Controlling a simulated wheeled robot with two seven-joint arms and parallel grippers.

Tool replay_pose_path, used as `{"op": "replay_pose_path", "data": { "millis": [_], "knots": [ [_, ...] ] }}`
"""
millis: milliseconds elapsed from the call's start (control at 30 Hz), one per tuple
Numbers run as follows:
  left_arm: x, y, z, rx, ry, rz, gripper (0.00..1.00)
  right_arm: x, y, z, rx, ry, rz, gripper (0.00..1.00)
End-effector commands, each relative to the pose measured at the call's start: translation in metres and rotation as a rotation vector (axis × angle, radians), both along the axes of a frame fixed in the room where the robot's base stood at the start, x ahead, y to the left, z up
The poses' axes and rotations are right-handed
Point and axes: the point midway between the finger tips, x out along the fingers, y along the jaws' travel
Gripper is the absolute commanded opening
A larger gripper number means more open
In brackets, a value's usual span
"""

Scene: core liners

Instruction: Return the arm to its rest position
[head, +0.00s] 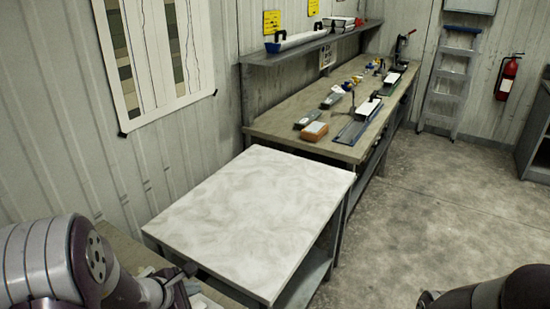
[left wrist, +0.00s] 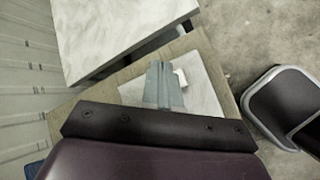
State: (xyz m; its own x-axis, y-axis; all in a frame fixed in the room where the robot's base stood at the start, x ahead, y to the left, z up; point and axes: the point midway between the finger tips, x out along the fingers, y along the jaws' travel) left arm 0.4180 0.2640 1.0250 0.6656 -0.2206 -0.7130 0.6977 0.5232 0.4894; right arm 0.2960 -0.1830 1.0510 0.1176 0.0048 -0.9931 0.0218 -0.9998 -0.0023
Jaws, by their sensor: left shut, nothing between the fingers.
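My left arm comes in at the lower left of the head view, with its wrist low near the picture's bottom edge. In the left wrist view my left gripper (left wrist: 163,85) shows at the middle, its grey fingers together and empty. It is over a wooden surface (left wrist: 205,50) with a white sheet or board (left wrist: 205,92) on it. A small white piece (left wrist: 181,77) shows beside the fingers. Part of my right arm shows at the lower right of the head view; its gripper cannot be seen there.
A bare white-topped table (head: 255,215) stands in front of my left arm. Beyond it, a long workbench (head: 270,128) carries tools and trays under a wall shelf (head: 300,48). A ladder (head: 450,85) and fire extinguisher (head: 508,78) are at the back. Concrete floor (head: 430,210) is clear.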

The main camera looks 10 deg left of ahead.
Motion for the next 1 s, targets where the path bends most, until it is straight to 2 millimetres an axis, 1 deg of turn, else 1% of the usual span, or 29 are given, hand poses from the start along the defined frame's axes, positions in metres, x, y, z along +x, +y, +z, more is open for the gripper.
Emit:
{"op": "replay_pose_path", "data": {
  "millis": [67, 133, 167, 200, 267, 300, 400, 467, 533, 600, 667, 1000],
  "knots": [
    [-0.020, -0.013, -0.009, 0.035, 0.062, -0.120, 0.00, 0.000, 0.000, 0.000, 0.000, 0.000, 0.000, 0.00],
    [-0.046, -0.027, -0.013, 0.115, 0.128, -0.325, 0.00, 0.000, 0.000, 0.000, 0.000, 0.000, 0.000, 0.00],
    [-0.059, -0.035, -0.013, 0.163, 0.156, -0.442, 0.00, 0.000, 0.000, 0.000, 0.000, 0.000, 0.000, 0.00],
    [-0.076, -0.044, -0.012, 0.240, 0.190, -0.612, 0.00, 0.000, 0.000, 0.000, 0.000, 0.000, 0.000, 0.00],
    [-0.100, -0.052, -0.010, 0.370, 0.229, -0.874, 0.00, 0.000, 0.000, 0.000, 0.000, 0.000, 0.000, 0.00],
    [-0.112, -0.054, -0.008, 0.465, 0.245, -1.045, 0.00, 0.000, 0.000, 0.000, 0.000, 0.000, 0.000, 0.00],
    [-0.130, -0.053, 0.002, 0.701, 0.247, -1.429, 0.00, 0.000, 0.000, 0.000, 0.000, 0.000, 0.000, 0.00],
    [-0.132, -0.054, 0.010, 0.831, 0.226, -1.623, 0.00, 0.000, 0.000, 0.000, 0.000, 0.000, 0.000, 0.00],
    [-0.129, -0.061, 0.020, 0.963, 0.182, -1.811, 0.00, 0.000, 0.000, 0.000, 0.000, 0.000, 0.000, 0.00],
    [-0.123, -0.074, 0.026, 1.011, 0.138, -1.869, 0.00, 0.000, 0.000, 0.000, 0.000, 0.000, 0.000, 0.00],
    [-0.122, -0.080, 0.026, 1.017, 0.125, -1.889, 0.00, 0.000, 0.000, 0.000, 0.000, 0.000, 0.000, 0.00],
    [-0.122, -0.080, 0.026, 1.017, 0.125, -1.889, 0.00, 0.000, 0.000, 0.000, 0.000, 0.000, 0.000, 0.00]
  ]
}}
